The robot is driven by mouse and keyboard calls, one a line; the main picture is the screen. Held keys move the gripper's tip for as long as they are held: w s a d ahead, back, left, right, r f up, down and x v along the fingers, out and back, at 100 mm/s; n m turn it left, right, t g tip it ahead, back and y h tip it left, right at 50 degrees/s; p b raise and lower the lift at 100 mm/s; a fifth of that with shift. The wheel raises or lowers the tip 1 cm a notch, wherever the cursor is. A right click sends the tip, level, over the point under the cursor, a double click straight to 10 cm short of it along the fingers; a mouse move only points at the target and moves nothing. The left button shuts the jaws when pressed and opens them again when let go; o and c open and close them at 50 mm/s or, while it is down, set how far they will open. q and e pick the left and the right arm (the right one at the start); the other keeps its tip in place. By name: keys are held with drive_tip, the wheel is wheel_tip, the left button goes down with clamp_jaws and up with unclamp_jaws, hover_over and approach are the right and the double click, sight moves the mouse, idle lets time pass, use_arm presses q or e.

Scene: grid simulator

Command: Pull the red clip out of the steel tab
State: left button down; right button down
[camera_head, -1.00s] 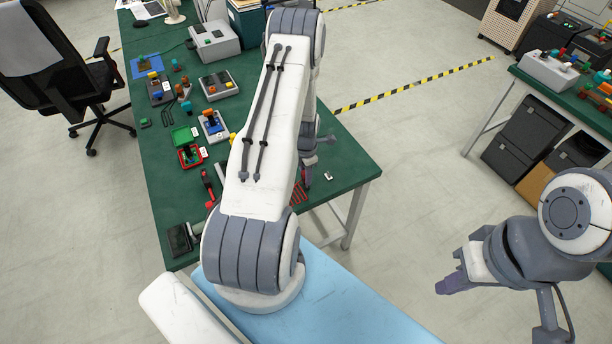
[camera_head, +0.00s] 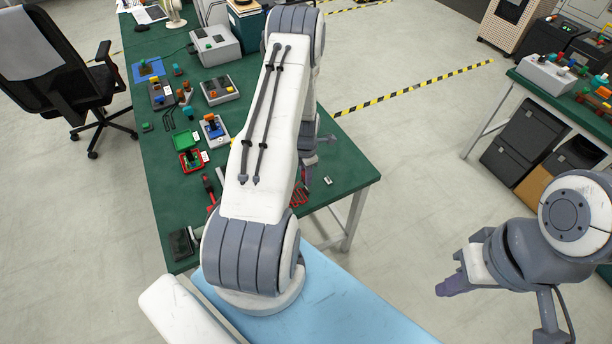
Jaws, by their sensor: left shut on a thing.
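My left gripper (camera_head: 305,178) is over the near right part of the green workbench, mostly hidden behind my own white forearm. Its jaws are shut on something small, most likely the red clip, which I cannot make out. A small pale metal piece (camera_head: 327,180), perhaps the steel tab, lies just right of the gripper. A red slotted thing (camera_head: 299,198) shows on the bench just below the gripper. My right gripper (camera_head: 457,281) hangs over the floor at the right, away from the bench. Its finger gap is not clear.
The green workbench (camera_head: 345,168) has free room at its right corner. Left of my arm are a red open box (camera_head: 190,160), a blue-and-grey switch unit (camera_head: 213,131) and a red-handled tool (camera_head: 208,188). A black chair (camera_head: 75,85) stands at far left.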

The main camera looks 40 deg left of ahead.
use_arm(q)
drive_tip(key=shift+r+p, duration=1.7)
drive_tip(key=shift+r, duration=0.95)
